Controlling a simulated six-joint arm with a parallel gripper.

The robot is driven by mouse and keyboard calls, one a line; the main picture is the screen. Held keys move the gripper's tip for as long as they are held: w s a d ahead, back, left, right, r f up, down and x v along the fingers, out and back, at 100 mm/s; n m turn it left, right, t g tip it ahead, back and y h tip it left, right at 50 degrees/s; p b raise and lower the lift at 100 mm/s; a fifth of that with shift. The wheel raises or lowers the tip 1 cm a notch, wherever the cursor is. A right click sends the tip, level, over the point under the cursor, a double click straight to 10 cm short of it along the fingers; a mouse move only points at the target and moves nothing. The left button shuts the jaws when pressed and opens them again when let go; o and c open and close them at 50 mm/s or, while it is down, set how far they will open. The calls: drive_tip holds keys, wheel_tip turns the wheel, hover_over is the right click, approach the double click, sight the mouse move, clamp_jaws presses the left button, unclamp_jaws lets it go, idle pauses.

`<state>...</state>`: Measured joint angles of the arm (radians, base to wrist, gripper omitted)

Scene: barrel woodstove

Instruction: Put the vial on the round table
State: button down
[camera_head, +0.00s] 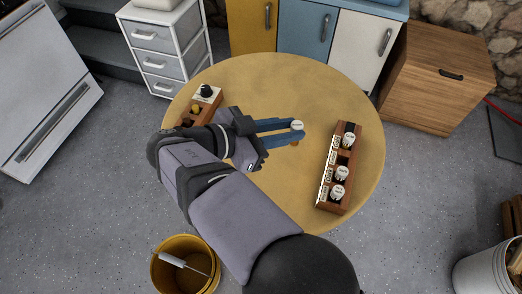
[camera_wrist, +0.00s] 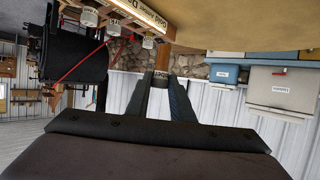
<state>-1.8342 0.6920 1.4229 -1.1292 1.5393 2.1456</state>
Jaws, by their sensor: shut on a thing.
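My gripper (camera_head: 294,131) is shut on a vial with a white cap (camera_head: 297,125). It holds the vial over the middle of the round yellow-brown table (camera_head: 270,78). The vial's brown body (camera_wrist: 161,55) shows between the blue fingers in the wrist view, where the picture is upside down. The table (camera_wrist: 235,15) fills the top right there. I cannot tell whether the vial's base touches the tabletop.
A wooden rack (camera_head: 325,186) with white-capped vials stands to the right on the table. Another small rack (camera_head: 190,118) with a black-topped item is at the left, partly behind my arm. A yellow bucket (camera_head: 163,277) stands on the floor.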

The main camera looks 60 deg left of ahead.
drive_tip(key=shift+a+f+p, duration=0.2)
drive_tip(key=shift+f+p, duration=0.1)
drive_tip(key=shift+f, duration=2.25)
drive_tip(key=shift+a+f+p, duration=0.2)
drive_tip(key=shift+f+p, duration=0.05)
drive_tip(key=shift+f, duration=2.4)
drive_tip(key=shift+f+b, duration=0.25)
drive_tip(key=shift+b, duration=0.15)
drive_tip(key=c, duration=1.6)
unclamp_jaws()
drive_tip(key=shift+r, duration=0.1)
drive_tip(key=shift+o, duration=0.2)
